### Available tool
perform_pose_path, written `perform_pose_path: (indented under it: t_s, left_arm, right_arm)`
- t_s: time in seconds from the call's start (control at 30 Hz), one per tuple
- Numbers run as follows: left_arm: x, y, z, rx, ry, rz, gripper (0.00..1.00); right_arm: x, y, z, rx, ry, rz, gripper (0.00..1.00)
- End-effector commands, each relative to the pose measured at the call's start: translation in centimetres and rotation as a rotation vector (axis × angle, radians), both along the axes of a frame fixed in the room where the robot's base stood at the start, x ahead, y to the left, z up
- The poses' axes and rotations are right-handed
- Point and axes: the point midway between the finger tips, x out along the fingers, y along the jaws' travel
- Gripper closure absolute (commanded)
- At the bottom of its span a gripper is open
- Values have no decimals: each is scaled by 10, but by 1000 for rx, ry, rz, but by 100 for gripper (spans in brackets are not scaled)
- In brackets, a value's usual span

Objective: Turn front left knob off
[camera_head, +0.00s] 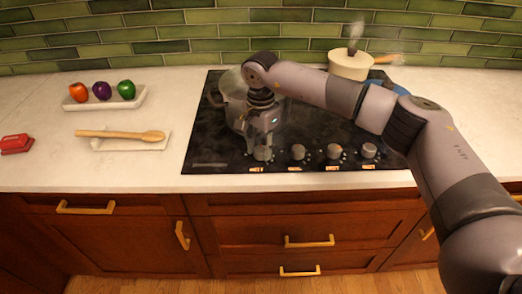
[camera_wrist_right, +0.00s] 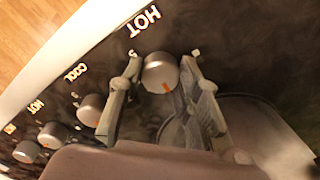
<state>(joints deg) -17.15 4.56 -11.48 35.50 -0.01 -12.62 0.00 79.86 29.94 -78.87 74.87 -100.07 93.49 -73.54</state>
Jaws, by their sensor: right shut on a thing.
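The cooktop (camera_head: 215,150) is black, with a row of several grey knobs along its front edge. My right gripper (camera_head: 262,143) reaches down over the leftmost knob (camera_head: 262,154). In the right wrist view, its two fingers stand on either side of that knob (camera_wrist_right: 160,72), shut on it. The knob's orange mark faces away from the printed word HOT (camera_wrist_right: 144,21). The neighbouring knob (camera_wrist_right: 91,109) has the word COOL beside it. My left gripper is not in view.
A grey pot (camera_head: 233,88) stands on the cooktop's left, partly hidden by my arm. A steaming cream pot (camera_head: 349,66) is at the back right. A tray (camera_head: 76,104) with vegetables and a wooden spoon (camera_head: 125,134) lie to the left, with a red item (camera_head: 16,144).

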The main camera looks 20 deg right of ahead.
Motion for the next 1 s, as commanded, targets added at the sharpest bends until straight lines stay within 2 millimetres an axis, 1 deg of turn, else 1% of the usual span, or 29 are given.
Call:
perform_pose_path:
  t_s: [0.13, 0.57, 0.6, 0.9, 1.0]
  left_arm:
    - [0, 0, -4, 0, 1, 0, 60]
    - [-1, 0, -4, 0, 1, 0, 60]
    - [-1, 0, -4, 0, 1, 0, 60]
    - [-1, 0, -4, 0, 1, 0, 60]
    - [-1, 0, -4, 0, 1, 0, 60]
  right_arm:
    - [0, 0, 0, 2, -2, 33, 97]
    - [0, 0, 1, 1, -3, 46, 97]
    - [1, 0, 1, 1, -3, 46, 68]
    - [0, 0, 1, 0, -1, 45, 48]
    - [0, 0, 0, 1, 0, 45, 48]
